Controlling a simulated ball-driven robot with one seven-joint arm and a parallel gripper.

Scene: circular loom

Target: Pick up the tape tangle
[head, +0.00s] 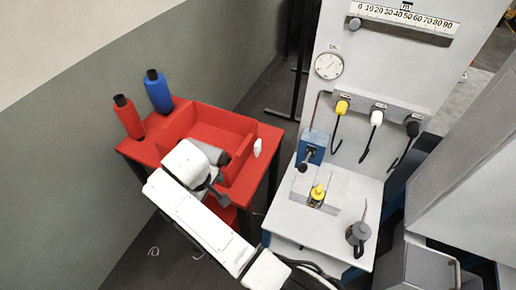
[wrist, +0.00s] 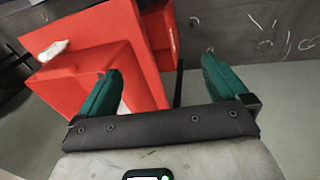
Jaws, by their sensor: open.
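Thin pale loops (head: 153,252) lie on the dark floor, and several show at the upper right of the wrist view (wrist: 262,45); I cannot tell which is the tangle. My gripper (wrist: 158,66) is open, its green fingers apart and the left one over the red cart. Nothing is clearly held. In the head view my arm largely hides it.
The grey loom (head: 330,225) stands close on the right. A wall (head: 60,170) lies left, with open floor before it.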

